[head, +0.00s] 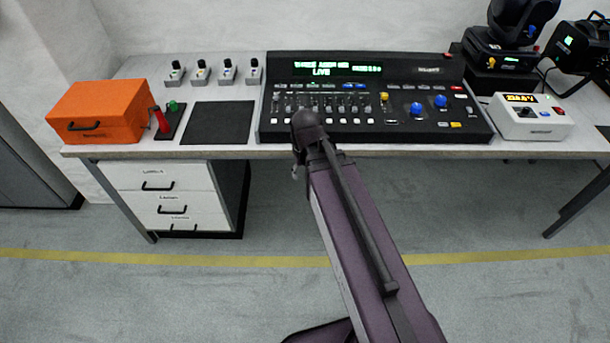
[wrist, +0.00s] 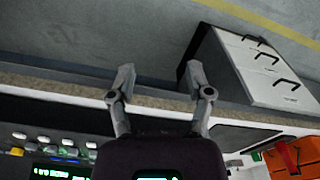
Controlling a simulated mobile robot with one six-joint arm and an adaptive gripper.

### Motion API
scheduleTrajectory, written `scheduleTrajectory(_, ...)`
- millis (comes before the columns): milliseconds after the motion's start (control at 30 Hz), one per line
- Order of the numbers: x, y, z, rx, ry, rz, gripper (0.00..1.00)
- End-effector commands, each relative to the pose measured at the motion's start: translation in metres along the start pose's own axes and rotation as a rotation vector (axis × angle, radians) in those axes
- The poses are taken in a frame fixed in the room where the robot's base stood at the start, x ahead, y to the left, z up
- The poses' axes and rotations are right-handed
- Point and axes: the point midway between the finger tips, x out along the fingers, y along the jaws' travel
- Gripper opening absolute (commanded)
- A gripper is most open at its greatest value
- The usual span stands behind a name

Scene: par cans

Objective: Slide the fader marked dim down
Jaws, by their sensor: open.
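A black lighting console (head: 410,70) with a lit green display stands in the middle of the table in the head view. Its row of small faders (head: 335,106) runs across the left and middle of its panel. The labels are too small to read, so I cannot tell which fader is marked dim. In the wrist view part of the console's keys (wrist: 42,140) shows at the lower left, upside down. My gripper (wrist: 157,78) is open and empty, its two fingers apart over the table's front edge. In the head view my arm hides the console's front edge around it.
The table (head: 150,152) also bears an orange case (head: 100,112), a red-handled lever (head: 162,120), a dark mat (head: 217,123), several small switch boxes (head: 228,72) and a white box with a display (head: 530,118). White drawers (head: 160,195) stand underneath. Floor in front is clear.

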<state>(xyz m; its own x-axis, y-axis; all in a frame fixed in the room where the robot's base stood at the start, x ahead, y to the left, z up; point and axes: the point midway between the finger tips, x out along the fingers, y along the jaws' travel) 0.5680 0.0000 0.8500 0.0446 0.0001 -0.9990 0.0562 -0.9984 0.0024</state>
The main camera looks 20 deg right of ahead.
Motion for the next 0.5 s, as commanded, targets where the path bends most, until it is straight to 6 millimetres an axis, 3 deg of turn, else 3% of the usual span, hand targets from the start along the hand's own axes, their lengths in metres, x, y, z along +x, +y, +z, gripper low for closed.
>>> scheduleTrajectory(367,0.002,0.0,0.001,0.002,0.0,0.0,0.66)
scheduleTrajectory(400,0.002,0.0,0.001,0.002,0.0,0.0,0.6)
scheduleTrajectory(500,0.001,-0.001,0.011,0.015,-0.012,-0.001,0.6)
